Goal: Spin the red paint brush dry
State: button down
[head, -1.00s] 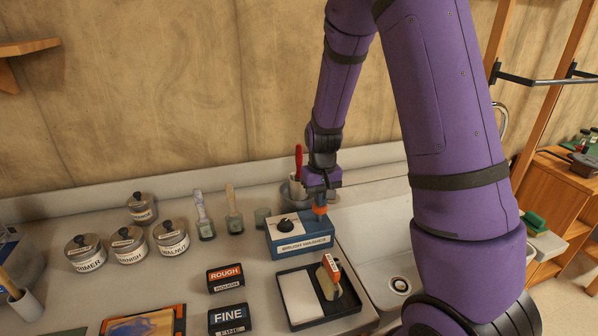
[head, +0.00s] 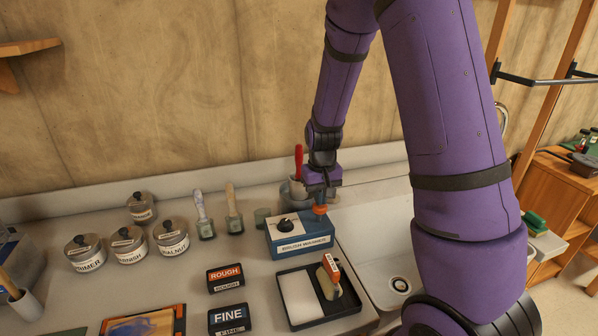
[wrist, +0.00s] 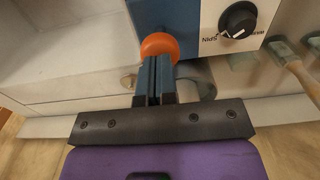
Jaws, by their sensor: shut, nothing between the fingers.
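The red-handled paint brush (head: 298,160) stands upright, its lower end hidden in the metal pot (head: 287,192) behind the brush washer. The blue brush washer (head: 303,243) has a white top panel with a black dial and an orange round knob (head: 319,210) at its right side. My gripper (head: 321,203) is shut and empty, its fingertips right at the orange knob. In the wrist view the closed fingers (wrist: 156,72) lie over the knob's edge (wrist: 160,45); I cannot tell whether they touch it. The black dial (wrist: 238,20) shows beside it.
A black tray (head: 282,318) with a white pad stands in front of the washer, and the sink (head: 385,270) lies to the right. ROUGH and FINE blocks (head: 226,278) are nearer.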

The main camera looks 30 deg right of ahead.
jog(key=shift+r, duration=3)
jog(key=shift+s+r, duration=0.1)
jog(key=shift+r, duration=0.2)
jog(key=s+a+r+n+t, duration=0.1)
jog(key=s+a+r, duration=0.1)
jog(key=s+r, duration=0.45)
jog(key=s+a+r+t, duration=0.2)
jog(key=s+r, duration=0.2)
jog(key=r, duration=0.5)
jog(key=s+a+r+t, duration=0.1)
jog(key=s+r, duration=0.1)
jog(key=s, duration=0.4)
jog(key=s+a+r+n+t, duration=0.1)
jog(key=s+r, duration=0.2)
jog(key=s, duration=0.4)
jog(key=shift+a+r, duration=0.25)
jog(key=shift+a, duration=0.05)
